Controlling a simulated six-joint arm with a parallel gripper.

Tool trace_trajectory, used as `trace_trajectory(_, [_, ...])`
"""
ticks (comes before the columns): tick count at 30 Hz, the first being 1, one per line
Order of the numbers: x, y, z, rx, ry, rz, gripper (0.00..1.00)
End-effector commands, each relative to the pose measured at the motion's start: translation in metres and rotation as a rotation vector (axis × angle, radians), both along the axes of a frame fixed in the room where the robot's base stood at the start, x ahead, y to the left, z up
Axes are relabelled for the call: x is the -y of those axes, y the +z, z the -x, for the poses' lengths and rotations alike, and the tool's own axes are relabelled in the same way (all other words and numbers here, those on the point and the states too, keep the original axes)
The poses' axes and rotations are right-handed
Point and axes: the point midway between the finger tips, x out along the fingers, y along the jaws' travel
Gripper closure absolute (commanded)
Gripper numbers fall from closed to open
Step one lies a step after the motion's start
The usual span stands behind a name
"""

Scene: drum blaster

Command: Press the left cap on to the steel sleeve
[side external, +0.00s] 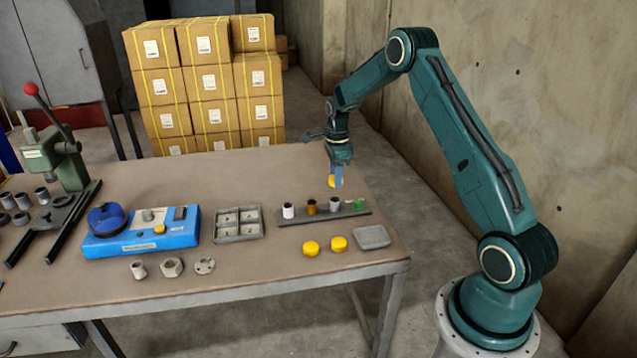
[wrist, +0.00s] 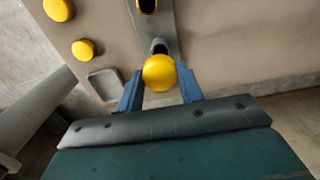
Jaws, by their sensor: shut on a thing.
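My gripper (side external: 337,178) points down above the rack (side external: 322,217), its blue fingers shut on a yellow cap (side external: 332,181). In the wrist view the cap (wrist: 159,72) sits between the fingertips (wrist: 160,92). The steel sleeve (side external: 334,204) stands upright on the rack, below the held cap with a gap between them. In the wrist view the sleeve (wrist: 158,46) shows just beyond the cap, which partly covers it. Two other yellow caps, a left one (side external: 311,248) and a right one (side external: 339,243), lie on the table in front of the rack.
The rack also bears a white sleeve (side external: 288,211), a brown sleeve (side external: 311,206) and a green piece (side external: 359,204). A grey tray (side external: 373,237) lies near the table's right edge. A divided tray (side external: 238,223) and a blue device (side external: 141,230) stand to the left.

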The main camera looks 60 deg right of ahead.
Motion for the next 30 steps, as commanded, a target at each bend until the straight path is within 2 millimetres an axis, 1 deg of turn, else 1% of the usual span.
trace_trajectory(5, [0.0, -0.007, 0.0, -0.002, 0.001, -0.001, 0.84])
trace_trajectory(21, [-0.001, -0.043, 0.0, -0.002, 0.002, -0.001, 0.84])
trace_trajectory(30, [0.0, -0.053, 0.0, -0.001, 0.002, -0.001, 0.84])
